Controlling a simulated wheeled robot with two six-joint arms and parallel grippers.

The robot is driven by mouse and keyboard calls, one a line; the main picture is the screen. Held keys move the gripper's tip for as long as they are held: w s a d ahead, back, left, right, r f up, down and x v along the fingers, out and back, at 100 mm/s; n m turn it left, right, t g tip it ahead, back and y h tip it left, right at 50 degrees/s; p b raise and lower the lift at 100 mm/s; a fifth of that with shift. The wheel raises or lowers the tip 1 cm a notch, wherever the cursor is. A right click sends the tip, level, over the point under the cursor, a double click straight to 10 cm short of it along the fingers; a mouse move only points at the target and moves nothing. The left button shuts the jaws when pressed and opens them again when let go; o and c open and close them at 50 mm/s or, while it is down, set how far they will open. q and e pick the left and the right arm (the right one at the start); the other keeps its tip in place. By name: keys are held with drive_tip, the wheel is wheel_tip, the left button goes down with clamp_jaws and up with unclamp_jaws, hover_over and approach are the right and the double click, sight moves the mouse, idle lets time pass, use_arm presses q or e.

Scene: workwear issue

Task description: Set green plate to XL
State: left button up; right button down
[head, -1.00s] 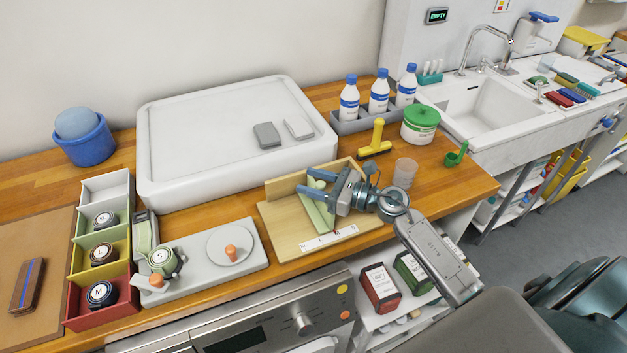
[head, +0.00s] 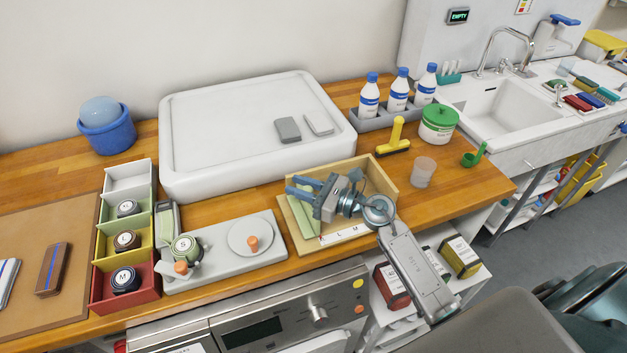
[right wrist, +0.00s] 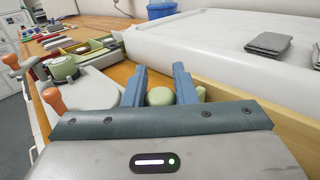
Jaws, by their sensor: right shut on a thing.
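The green plate (head: 300,217) is a pale green strip standing at the left side of a wooden tray (head: 391,186) in the head view. A white label strip (head: 345,235) with small letters runs along the tray's front edge; L and M seem readable. The plate's front end is near or past the strip's left end; I cannot tell which mark it lines up with. My right gripper (head: 298,187) reaches over the tray and is shut on the plate. In the right wrist view, a rounded green part (right wrist: 160,96) sits between the fingers. My left gripper is not in view.
Left of the tray is a grey machine with a round plate (head: 249,237) and orange knobs. A large white basin-like block (head: 240,110) stands behind. A yellow-handled tool (head: 395,140), a clear cup (head: 423,172) and a green-lidded tub (head: 438,124) stand to the right.

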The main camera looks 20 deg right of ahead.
drive_tip(key=shift+d, duration=0.2)
drive_tip(key=shift+a, duration=0.15)
drive_tip(key=c, duration=1.4)
unclamp_jaws()
drive_tip(key=shift+o, duration=1.2)
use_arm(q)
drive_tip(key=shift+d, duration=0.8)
use_arm(e)
drive_tip(key=shift+s+d+f+b, duration=0.15)
drive_tip(key=shift+s+d+b, duration=0.2)
drive_tip(key=b+v, duration=0.4)
drive_tip(key=v, duration=0.4)
drive_tip(key=shift+s+d, duration=0.1)
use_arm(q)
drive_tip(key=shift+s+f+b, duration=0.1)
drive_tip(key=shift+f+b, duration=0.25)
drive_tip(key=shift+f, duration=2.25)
use_arm(e)
drive_tip(key=shift+v, duration=0.8)
